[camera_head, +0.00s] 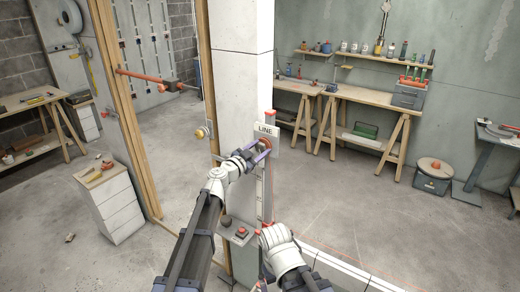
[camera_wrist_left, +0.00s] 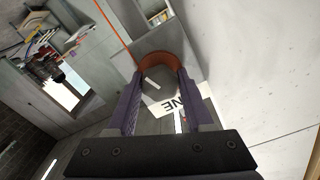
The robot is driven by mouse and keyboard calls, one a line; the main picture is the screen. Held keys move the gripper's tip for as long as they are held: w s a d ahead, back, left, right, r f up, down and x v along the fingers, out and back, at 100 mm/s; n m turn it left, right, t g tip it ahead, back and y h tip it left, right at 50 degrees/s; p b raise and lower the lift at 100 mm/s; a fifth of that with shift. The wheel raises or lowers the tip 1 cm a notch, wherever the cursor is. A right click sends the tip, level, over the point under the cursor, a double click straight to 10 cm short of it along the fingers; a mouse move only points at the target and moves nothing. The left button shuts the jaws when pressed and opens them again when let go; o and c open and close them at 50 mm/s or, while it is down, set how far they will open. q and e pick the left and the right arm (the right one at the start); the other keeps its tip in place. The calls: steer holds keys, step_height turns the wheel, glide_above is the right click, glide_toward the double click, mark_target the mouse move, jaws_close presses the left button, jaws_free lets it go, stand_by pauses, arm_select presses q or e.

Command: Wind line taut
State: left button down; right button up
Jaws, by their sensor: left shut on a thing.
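My left gripper (camera_head: 260,151) reaches up to an orange-red round reel or knob (camera_head: 265,143) beside the white LINE sign (camera_head: 265,130) on the pillar. In the left wrist view its two purple fingers (camera_wrist_left: 160,100) are shut on the sides of the orange round part (camera_wrist_left: 160,60). The sign (camera_wrist_left: 183,98) shows upside down behind the fingers. A thin orange line (camera_wrist_left: 115,29) runs from near the round part to the top edge; I cannot tell how taut it is. My right gripper (camera_head: 268,236) is low beside the pillar, its fingers not clearly visible.
The white pillar (camera_head: 235,80) stands directly behind the reel. A small box with a red button (camera_head: 242,232) sits low by my left arm. A drawer cabinet (camera_head: 112,205) is at the left, workbenches (camera_head: 355,95) at the back right.

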arm_select(q)
steer(key=shift+s+f, duration=0.1)
steer(key=shift+c, duration=1.5)
jaws_free()
steer(key=v, duration=0.7)
steer(key=shift+s+a, duration=0.25)
steer(key=shift+s, duration=0.05)
steer(key=shift+w+d, duration=0.1)
steer(key=shift+x, duration=3.85)
